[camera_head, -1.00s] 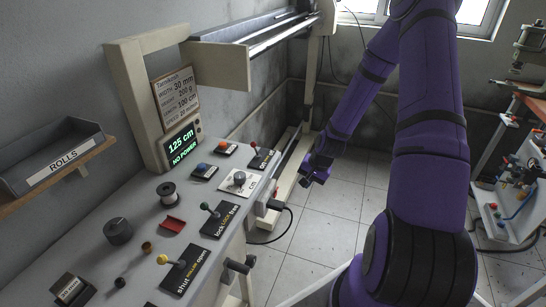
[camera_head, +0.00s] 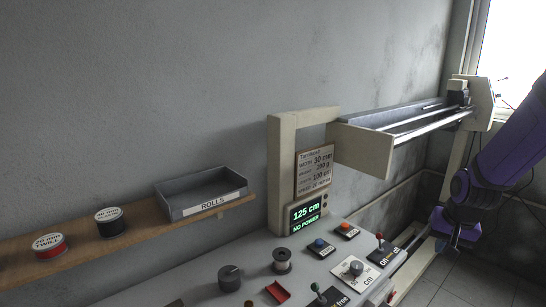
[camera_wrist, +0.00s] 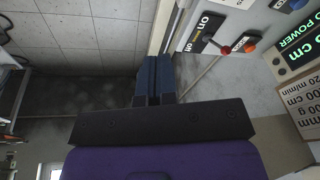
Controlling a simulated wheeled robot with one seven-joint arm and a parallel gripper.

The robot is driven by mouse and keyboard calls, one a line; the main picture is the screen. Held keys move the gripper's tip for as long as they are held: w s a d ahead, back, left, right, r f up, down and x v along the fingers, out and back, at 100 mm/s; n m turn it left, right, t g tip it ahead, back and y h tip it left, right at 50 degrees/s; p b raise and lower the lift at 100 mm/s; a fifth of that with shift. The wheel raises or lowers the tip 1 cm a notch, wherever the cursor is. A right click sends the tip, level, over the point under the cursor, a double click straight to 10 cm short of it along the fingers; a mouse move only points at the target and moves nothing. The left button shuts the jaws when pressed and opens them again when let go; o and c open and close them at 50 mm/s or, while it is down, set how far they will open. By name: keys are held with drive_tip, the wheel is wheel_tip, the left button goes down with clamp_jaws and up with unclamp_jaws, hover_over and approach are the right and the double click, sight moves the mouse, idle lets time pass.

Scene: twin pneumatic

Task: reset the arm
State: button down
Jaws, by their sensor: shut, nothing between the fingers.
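My purple arm (camera_head: 520,150) comes in from the right edge in the head view. Its end, my gripper (camera_head: 447,236), hangs over the floor to the right of the machine's control panel, apart from the panel and holding nothing. In the wrist view my gripper (camera_wrist: 153,68) shows as two dark blue fingers close together, shut and empty. The red-knobbed on/off switch (camera_head: 380,242) is at the panel's right end, left of my gripper. It also shows in the wrist view (camera_wrist: 226,50), to the right of the fingers.
The machine's rail (camera_head: 410,125) stretches out above and behind the panel. The display (camera_head: 306,213) reads 125 cm, NO POWER. A wooden shelf (camera_head: 150,228) on the left wall bears a grey ROLLS tray (camera_head: 172,208) and spools. Tiled floor (camera_head: 460,280) lies open on the right.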

drive_tip(key=s+a+r+n, duration=0.1)
drive_tip(key=s+a+r, duration=0.15)
drive_tip(key=r, duration=0.25)
drive_tip(key=s+a+r+n+t+h, duration=0.1)
drive_tip(key=s+a+r, duration=0.15)
drive_tip(key=r, duration=0.25)
drive_tip(key=s+a+r+n, duration=0.1)
drive_tip(key=s+a+r, duration=0.1)
drive_tip(key=s+r, duration=0.25)
drive_tip(key=s+a+r+n, duration=0.1)
drive_tip(key=s+a+r, duration=0.1)
drive_tip(key=s+r, duration=0.2)
drive_tip(key=s+a+r+n+t+y, duration=0.1)
drive_tip(key=s+r, duration=0.3)
drive_tip(key=s, duration=0.4)
drive_tip(key=shift+a+n+t, duration=0.3)
drive_tip(key=shift+a, duration=0.2)
